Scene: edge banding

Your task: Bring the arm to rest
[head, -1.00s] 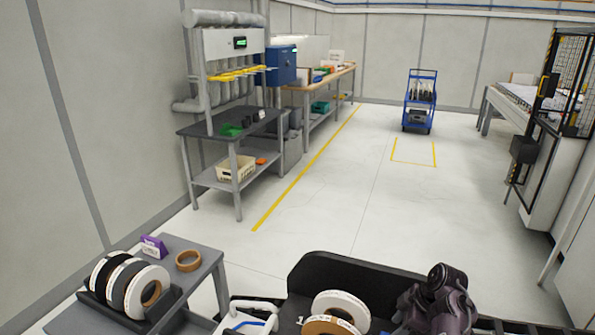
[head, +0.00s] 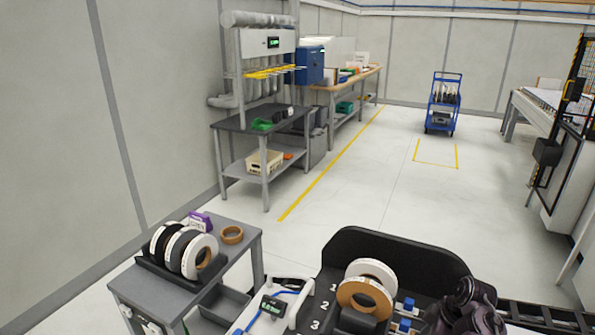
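My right arm (head: 465,308) shows as dark, folded links at the lower right of the head view. No fingertips can be made out on it. My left arm and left gripper are not in view. A black rack with numbered slots (head: 345,242) stands at the bottom centre, left of my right arm. A white roll of edge banding (head: 371,265) and a brown roll (head: 348,292) stand upright in it. No gripper is seen touching either roll.
A grey cart (head: 247,226) at the lower left carries several rolls (head: 203,259), a brown ring (head: 232,234) and a purple box (head: 200,221). A white device with a display (head: 273,306) lies beside the rack. A blue trolley (head: 443,105) stands far back. The middle floor is clear.

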